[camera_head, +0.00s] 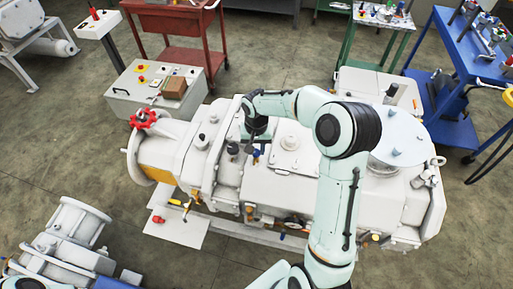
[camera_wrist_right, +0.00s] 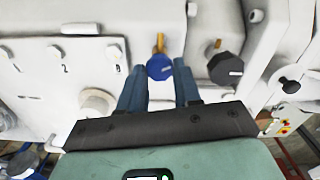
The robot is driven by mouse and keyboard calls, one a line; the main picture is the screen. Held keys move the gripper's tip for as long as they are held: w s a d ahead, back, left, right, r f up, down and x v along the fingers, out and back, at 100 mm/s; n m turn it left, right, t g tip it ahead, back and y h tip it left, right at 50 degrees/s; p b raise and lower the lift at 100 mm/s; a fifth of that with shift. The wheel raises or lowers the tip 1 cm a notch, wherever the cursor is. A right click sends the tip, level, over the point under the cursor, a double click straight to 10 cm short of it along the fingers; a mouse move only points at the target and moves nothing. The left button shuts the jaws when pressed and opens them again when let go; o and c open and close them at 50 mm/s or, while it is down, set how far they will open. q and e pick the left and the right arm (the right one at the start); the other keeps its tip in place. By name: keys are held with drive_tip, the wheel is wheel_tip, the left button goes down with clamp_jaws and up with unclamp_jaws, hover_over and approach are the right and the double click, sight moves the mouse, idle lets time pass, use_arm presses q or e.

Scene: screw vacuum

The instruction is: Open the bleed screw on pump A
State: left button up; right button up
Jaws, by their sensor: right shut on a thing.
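The pump (camera_head: 270,185) is a large white machine across the middle of the head view. A small blue knob (camera_wrist_right: 160,68), the bleed screw, has a brass stem above it in the wrist view. It also shows as a blue spot in the head view (camera_head: 256,154). My right gripper (camera_wrist_right: 160,72) has one finger on each side of the blue knob and is shut on it. In the head view the right gripper (camera_head: 256,146) is small and partly hidden by its own wrist. My left gripper is out of the picture.
A dark knob (camera_wrist_right: 225,68) sits close right of the blue one. A red handwheel (camera_head: 143,118) is at the pump's left end. A grey control box (camera_head: 150,92), a red cart (camera_head: 172,24) and a blue workbench (camera_head: 462,50) stand behind. Another white machine (camera_head: 65,240) is at lower left.

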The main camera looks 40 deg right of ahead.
sight(256, 151)
drive_tip(key=n, duration=0.5)
drive_tip(key=shift+n, duration=0.3)
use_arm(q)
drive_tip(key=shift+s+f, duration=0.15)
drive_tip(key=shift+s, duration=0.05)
use_arm(e)
drive_tip(key=n, duration=0.5)
drive_tip(key=shift+a+n, duration=0.15)
drive_tip(key=shift+n, duration=0.25)
drive_tip(key=o, duration=1.1)
drive_tip(key=shift+c, duration=0.2)
drive_tip(key=shift+r, duration=0.1)
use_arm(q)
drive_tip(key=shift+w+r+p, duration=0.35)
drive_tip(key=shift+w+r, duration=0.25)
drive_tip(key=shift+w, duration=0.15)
use_arm(e)
wheel_tip(256, 151, up, 13)
drive_tip(key=shift+r, duration=0.15)
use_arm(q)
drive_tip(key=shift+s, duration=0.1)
